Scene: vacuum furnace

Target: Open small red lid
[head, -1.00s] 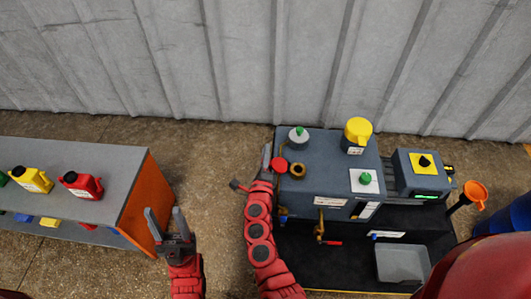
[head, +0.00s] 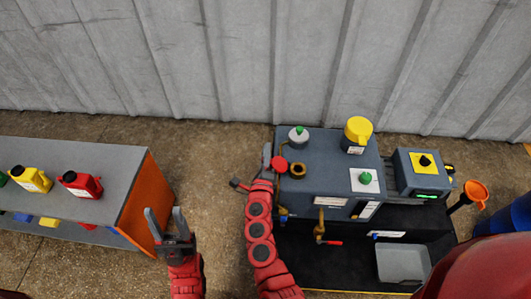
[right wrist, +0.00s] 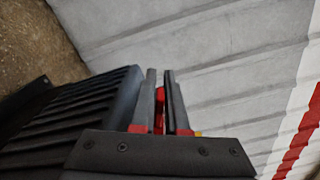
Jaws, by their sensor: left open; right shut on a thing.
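The small red lid (head: 279,164) stands at the left edge of the grey-blue machine top (head: 330,147). It is to the left of a round brass-rimmed opening (head: 298,171), which is uncovered. My right gripper (head: 267,158) is at the lid's left side. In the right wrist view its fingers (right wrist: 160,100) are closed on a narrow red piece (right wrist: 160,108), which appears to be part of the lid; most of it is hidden. My left gripper (head: 167,226) is open and empty, over the floor to the left of the machine.
A control box (head: 421,170) and an orange funnel (head: 476,193) are at right. A table (head: 95,165) with red (head: 82,185) and yellow (head: 31,180) canisters stands left. Floor between is clear.

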